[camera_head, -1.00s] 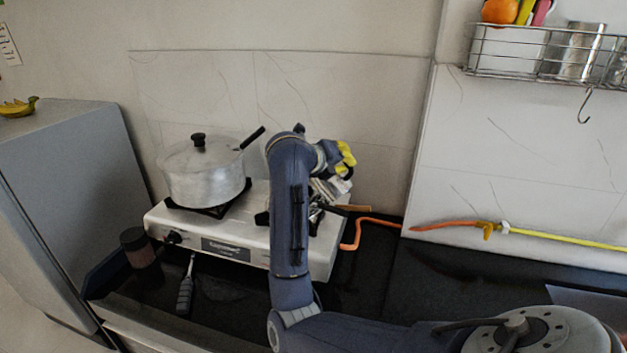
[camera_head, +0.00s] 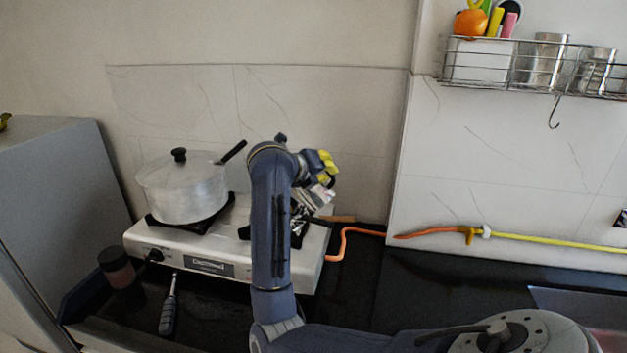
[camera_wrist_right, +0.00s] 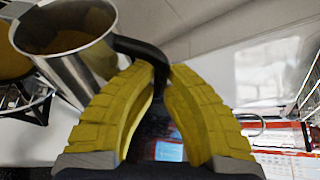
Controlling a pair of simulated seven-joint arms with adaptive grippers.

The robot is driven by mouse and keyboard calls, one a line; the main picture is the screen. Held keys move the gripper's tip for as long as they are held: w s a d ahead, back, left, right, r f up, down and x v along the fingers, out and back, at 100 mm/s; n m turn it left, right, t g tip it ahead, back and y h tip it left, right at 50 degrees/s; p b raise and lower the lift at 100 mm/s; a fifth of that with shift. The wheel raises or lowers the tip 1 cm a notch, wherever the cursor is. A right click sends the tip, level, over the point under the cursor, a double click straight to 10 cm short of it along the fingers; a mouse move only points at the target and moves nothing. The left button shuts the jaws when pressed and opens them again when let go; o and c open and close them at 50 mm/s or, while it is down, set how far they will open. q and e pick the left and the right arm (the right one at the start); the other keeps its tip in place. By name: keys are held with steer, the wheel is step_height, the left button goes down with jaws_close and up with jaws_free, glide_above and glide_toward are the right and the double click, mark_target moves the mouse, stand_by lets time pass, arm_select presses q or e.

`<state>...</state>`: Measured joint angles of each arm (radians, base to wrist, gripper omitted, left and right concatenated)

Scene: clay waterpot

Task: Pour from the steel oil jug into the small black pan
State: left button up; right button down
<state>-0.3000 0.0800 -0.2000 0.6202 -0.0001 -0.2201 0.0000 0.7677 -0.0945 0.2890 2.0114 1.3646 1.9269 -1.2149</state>
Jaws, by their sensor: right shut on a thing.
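My right gripper (camera_wrist_right: 160,80) has yellow fingers and is shut on the black handle (camera_wrist_right: 140,47) of the steel oil jug (camera_wrist_right: 85,65). The jug's open top shows a brown inside in the wrist view; its exact tilt is hard to judge. In the head view the jug (camera_head: 318,194) hangs below my right gripper (camera_head: 326,166), over the right side of the stove. The small black pan is mostly hidden behind my right arm; a brown handle (camera_head: 335,218), perhaps the pan's, sticks out right. An orange-brown round surface lies left of the jug in the wrist view, perhaps in the pan. My left gripper is out of view.
A lidded aluminium pot (camera_head: 185,190) stands on the left burner of the stove (camera_head: 150,240). An orange hose (camera_head: 345,240) runs behind on the dark counter. A wire rack (camera_head: 500,65) hangs upper right.

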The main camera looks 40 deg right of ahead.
steer(key=shift+s+d+r+m, duration=0.1)
steer(key=shift+s+r+m, duration=0.15)
steer(key=shift+r, duration=0.4)
steer(key=shift+w+f, duration=0.1)
steer(key=shift+f, duration=0.1)
steer(key=shift+s+d+r+m+t+y, duration=0.15)
steer(key=shift+s+r+m+t+y, duration=0.2)
steer(key=shift+r+m+t, duration=0.4)
steer(key=shift+w+f, duration=0.1)
steer(key=shift+f, duration=0.2)
steer(key=shift+f+m+t+y, duration=0.3)
steer(key=shift+m+t+y, duration=0.05)
steer(key=shift+m+t, duration=0.45)
steer(key=shift+w+a+f+m+t+y, duration=0.1)
steer(key=shift+w+f+m+t+y, duration=0.05)
steer(key=shift+f+m+t, duration=0.3)
steer(key=shift+w+a+f+m+t+y, duration=0.1)
steer(key=shift+w+f+m+t+y, duration=0.1)
steer(key=shift+f+m, duration=0.3)
